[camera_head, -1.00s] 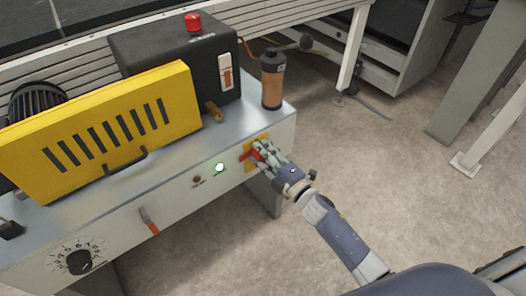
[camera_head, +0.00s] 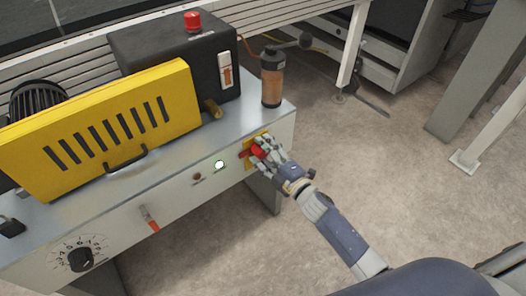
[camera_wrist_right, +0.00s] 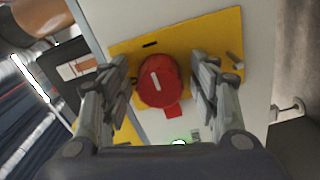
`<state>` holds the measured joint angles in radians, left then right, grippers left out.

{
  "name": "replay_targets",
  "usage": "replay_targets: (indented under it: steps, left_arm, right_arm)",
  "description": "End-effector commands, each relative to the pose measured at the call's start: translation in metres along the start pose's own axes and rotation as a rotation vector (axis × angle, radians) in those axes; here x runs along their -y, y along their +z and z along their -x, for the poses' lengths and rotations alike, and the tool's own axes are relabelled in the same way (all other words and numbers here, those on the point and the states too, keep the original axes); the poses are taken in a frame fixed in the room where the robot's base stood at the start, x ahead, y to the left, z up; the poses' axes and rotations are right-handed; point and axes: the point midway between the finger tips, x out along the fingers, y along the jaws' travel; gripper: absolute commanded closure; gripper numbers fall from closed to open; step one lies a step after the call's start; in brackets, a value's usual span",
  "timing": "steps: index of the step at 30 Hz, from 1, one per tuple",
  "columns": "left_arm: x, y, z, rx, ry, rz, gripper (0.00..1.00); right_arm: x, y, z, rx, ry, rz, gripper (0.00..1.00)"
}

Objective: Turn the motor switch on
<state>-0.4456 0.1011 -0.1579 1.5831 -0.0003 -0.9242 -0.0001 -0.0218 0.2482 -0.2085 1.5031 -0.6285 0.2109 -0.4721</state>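The motor switch is a round red knob (camera_head: 258,151) with a white mark on a yellow plate (camera_head: 246,162), on the right end of the machine's front panel. The wrist view shows the red knob (camera_wrist_right: 157,81) on the yellow plate (camera_wrist_right: 222,45). My right gripper (camera_head: 267,151) is at the switch. In the wrist view its two fingers (camera_wrist_right: 162,78) stand on either side of the knob, with a visible gap at each side. It is open. My left gripper is not in view.
A lit green lamp (camera_head: 219,164) and a dark button (camera_head: 197,177) sit left of the switch. A red-handled lever (camera_head: 149,217) and a numbered dial (camera_head: 81,258) are further left. A brown-and-black cylinder (camera_head: 272,80) stands on the machine top above the switch.

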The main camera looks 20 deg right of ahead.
Motion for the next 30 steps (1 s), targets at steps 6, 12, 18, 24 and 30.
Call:
replay_targets:
  steps: [6,12,18,24,30]
  left_arm:
    - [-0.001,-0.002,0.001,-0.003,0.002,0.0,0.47]
    - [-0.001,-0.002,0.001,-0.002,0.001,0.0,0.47]
    - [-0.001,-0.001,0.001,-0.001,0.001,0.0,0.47]
    - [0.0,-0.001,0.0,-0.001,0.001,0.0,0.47]
    - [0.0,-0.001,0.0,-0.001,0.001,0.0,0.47]
  right_arm:
    - [0.0,0.0,0.001,-0.001,0.0,0.001,0.44]
    - [0.001,0.0,0.019,0.0,-0.002,0.001,0.44]
    - [0.002,0.0,0.056,0.0,-0.003,0.0,0.44]
    - [0.001,0.0,0.091,0.0,-0.002,-0.001,0.44]
    - [0.001,0.0,0.113,0.0,-0.001,0.0,0.44]
